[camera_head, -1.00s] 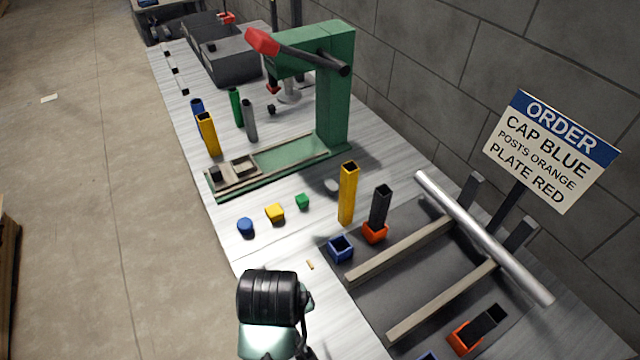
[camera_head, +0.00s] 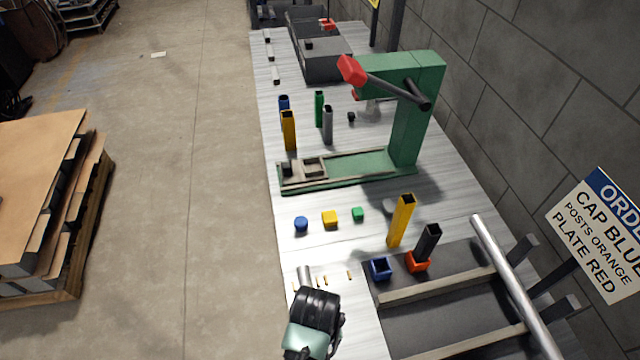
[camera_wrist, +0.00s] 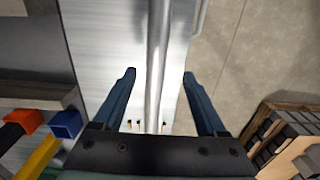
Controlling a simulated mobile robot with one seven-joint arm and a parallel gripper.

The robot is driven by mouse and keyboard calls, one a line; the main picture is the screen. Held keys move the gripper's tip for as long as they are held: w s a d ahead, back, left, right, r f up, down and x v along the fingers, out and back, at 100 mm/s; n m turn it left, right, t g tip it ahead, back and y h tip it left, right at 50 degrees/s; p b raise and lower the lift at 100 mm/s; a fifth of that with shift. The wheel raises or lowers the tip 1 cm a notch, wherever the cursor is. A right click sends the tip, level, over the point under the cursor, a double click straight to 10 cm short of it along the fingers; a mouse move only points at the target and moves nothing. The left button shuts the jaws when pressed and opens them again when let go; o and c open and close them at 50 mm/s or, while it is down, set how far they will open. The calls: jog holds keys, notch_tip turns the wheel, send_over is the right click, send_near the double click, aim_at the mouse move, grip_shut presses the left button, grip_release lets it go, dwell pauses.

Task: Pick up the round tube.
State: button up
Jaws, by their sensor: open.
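A silver round tube (camera_wrist: 157,55) runs lengthwise between my gripper's two fingers in the wrist view, with a gap on each side. In the head view, only its far end (camera_head: 304,275) shows past my wrist. My gripper (camera_wrist: 159,76) is open and holds nothing. In the head view its fingers are hidden by my dark wrist (camera_head: 315,315). A second long silver tube (camera_head: 507,282) leans across the dark rack on the right.
Small pegs (camera_head: 350,276) stand near the tube's far end. A blue socket (camera_head: 380,269), an orange socket (camera_head: 418,262) and a tall yellow post (camera_head: 401,220) stand to the right. A green press (camera_head: 420,115) stands farther back. A box pallet (camera_head: 50,200) is left, across open floor.

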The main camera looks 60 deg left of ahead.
jog(key=shift+w+f, duration=0.15)
jog(key=shift+f, duration=1.2)
jog(key=shift+w+f, duration=0.15)
jog(key=shift+f, duration=1.15)
grip_shut()
